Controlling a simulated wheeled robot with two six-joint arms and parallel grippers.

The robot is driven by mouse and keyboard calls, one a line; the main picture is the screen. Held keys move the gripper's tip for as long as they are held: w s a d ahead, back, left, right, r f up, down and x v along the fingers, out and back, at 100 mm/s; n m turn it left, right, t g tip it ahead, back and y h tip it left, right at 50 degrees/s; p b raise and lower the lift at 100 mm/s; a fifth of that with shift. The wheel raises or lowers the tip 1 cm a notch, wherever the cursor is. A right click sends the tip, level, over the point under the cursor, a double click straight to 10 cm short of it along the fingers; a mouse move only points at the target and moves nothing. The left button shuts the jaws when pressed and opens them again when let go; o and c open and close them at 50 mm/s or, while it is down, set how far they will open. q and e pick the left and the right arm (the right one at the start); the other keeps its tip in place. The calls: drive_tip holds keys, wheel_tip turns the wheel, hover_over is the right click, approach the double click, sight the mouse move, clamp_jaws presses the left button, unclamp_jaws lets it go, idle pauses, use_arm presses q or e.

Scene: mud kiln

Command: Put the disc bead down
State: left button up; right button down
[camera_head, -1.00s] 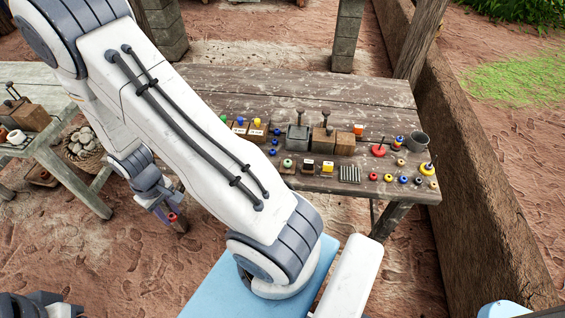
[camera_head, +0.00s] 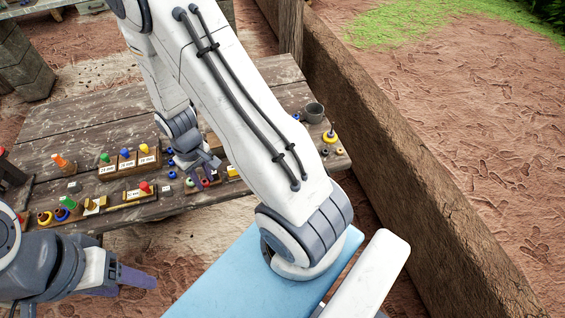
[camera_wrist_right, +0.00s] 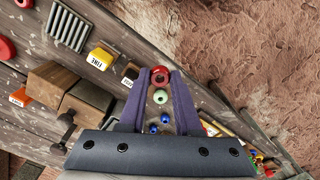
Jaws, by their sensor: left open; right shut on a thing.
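The red disc bead (camera_wrist_right: 161,74), with a hole in its middle, is between the two fingertips of my right gripper (camera_wrist_right: 160,84) in the right wrist view. In the head view my right gripper (camera_head: 207,168) is over the front part of the wooden table (camera_head: 95,117); its fingertips are small and partly hidden there. A pale green bead (camera_wrist_right: 160,96) and two blue beads (camera_wrist_right: 160,123) show between the fingers, beyond the gripper. My left gripper (camera_head: 132,279) is open and empty, low at the left, in front of the table.
Wooden blocks (camera_wrist_right: 70,90) stand nearby. A grey cup (camera_head: 313,112) is at the table's right end. A low earth wall (camera_head: 400,160) runs along the right.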

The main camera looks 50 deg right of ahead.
drive_tip(key=s+d+r+n+b, duration=0.25)
drive_tip(key=s+d+b, duration=0.35)
drive_tip(key=s+d, duration=0.85)
drive_tip(key=w+f+p, duration=0.1)
drive_tip(key=w+f, duration=0.1)
drive_tip(key=w, duration=0.1)
drive_tip(key=w+d+f+p, duration=0.1)
drive_tip(key=w+f, duration=0.1)
drive_tip(key=w, duration=0.2)
drive_tip(key=w+d+f+p, duration=0.1)
drive_tip(key=w+f+p, duration=0.1)
drive_tip(key=w, duration=0.2)
drive_tip(key=shift+d+f, duration=0.1)
drive_tip(key=shift+d, duration=0.15)
drive_tip(key=shift+w+f, duration=0.2)
wheel_tip(320, 180, down, 4)
drive_tip(key=shift+r, duration=0.15)
